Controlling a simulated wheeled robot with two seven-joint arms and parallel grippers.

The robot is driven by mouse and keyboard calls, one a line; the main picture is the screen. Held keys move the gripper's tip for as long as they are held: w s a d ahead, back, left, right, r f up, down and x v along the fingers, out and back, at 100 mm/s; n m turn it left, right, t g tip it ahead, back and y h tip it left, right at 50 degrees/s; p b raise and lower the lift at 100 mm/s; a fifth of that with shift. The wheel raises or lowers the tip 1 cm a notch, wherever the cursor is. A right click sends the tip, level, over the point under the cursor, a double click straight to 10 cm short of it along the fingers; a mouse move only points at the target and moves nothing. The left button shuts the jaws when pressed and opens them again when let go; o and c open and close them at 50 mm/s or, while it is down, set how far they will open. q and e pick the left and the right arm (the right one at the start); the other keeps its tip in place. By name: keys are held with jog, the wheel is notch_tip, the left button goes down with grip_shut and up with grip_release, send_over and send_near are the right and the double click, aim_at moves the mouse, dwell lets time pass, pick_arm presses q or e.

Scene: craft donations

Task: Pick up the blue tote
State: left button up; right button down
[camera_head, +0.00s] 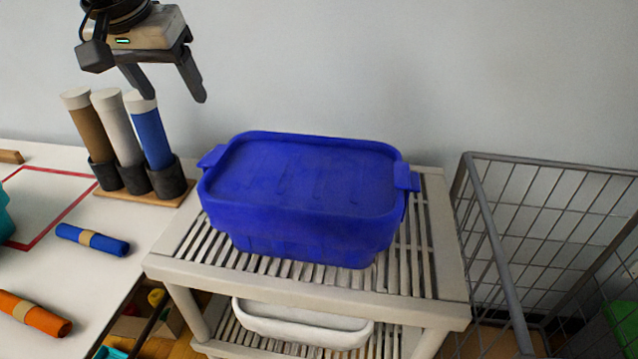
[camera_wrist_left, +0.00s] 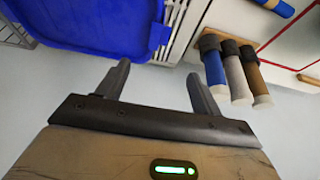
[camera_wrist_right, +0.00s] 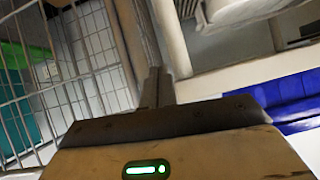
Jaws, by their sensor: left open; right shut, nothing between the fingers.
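The blue tote (camera_head: 305,190) with its closed lid stands upright on the slatted top of a beige rack (camera_head: 430,240). It has a handle at each end. My left gripper (camera_head: 175,97) is open and empty, above and to the left of the tote, over the tubes. In the left wrist view the tote (camera_wrist_left: 85,25) lies beyond the fingers, apart from them. My right gripper (camera_wrist_right: 158,75) shows only in the right wrist view, shut and empty, beside the rack. Part of the tote (camera_wrist_right: 290,105) shows at the right there.
A holder (camera_head: 150,192) with three tubes stands on the white table at left. A blue roll (camera_head: 92,240) and an orange roll (camera_head: 35,312) lie in front. A white bin (camera_head: 300,325) sits on the lower shelf. A wire cage (camera_head: 500,260) stands at right.

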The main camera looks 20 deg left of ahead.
pick_arm(q)
send_over(212, 153)
jog(key=s, duration=0.3)
jog(key=f, duration=0.9)
jog(key=shift+d+f, duration=0.2)
jog(key=shift+x, duration=2.8)
jog(key=shift+w+d+r, duration=0.15)
jog(key=shift+w, duration=0.05)
grip_shut()
